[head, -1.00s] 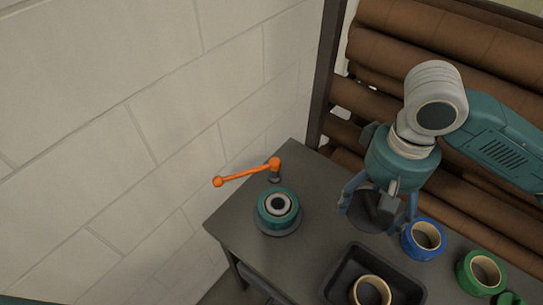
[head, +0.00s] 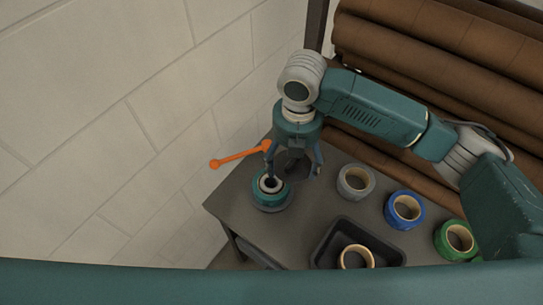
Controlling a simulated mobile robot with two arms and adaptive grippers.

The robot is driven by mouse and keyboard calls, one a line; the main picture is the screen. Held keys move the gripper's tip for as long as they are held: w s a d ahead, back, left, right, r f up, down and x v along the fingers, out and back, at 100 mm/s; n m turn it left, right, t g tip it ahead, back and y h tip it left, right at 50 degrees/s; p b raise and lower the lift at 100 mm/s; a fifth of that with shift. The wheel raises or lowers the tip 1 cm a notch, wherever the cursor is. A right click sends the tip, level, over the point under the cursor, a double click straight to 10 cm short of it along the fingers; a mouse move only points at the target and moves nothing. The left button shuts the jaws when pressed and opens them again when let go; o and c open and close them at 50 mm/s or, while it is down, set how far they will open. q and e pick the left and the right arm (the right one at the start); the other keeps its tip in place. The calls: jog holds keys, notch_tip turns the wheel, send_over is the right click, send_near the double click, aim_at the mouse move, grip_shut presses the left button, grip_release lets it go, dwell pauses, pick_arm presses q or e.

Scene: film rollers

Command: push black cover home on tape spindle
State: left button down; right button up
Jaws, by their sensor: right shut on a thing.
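The tape spindle (head: 271,200) stands on the grey table near its left corner, with a teal ring around a pale ring and a dark centre. My right gripper (head: 293,170) is just above and right of the spindle, its fingers pointing down. It is shut on the black cover (head: 296,163), a dark piece partly hidden between the fingers. The cover looks apart from the spindle top, though the gap is hard to judge. My left gripper is not in view.
An orange lever (head: 238,157) stands behind the spindle, close to the gripper. Grey (head: 343,184), blue (head: 391,209) and green (head: 442,239) tape rolls line the right. A black tray (head: 320,254) holds a tape roll (head: 357,257). A block wall is at left.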

aim_at(275, 161)
jog(key=a+n, duration=0.1)
jog(key=n, duration=0.2)
jog(key=a+f+n+p, duration=0.1)
jog(key=a+n, duration=0.1)
jog(key=n, duration=0.1)
jog(key=w+a+n, duration=0.1)
jog(key=n, duration=0.2)
jog(key=shift+a+f+p, duration=0.15)
jog(key=shift+f+p, duration=0.2)
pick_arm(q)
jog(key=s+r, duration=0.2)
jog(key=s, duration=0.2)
pick_arm(e)
jog(key=shift+w+a+f+n+b, duration=0.15)
jog(key=shift+f+n+b, duration=0.3)
jog(key=shift+f+b, duration=0.8)
jog(key=shift+s+a+f+n+b, duration=0.15)
jog(key=shift+f+n+b, duration=0.5)
jog(key=shift+f, duration=1)
jog(key=shift+w+a+f+n+b, duration=0.15)
jog(key=shift+f+n+b, duration=0.15)
jog(key=shift+f+b, duration=1)
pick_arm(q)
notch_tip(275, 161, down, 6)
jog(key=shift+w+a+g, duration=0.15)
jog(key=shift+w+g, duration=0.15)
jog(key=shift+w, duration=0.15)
pick_arm(e)
jog(key=shift+f, duration=0.15)
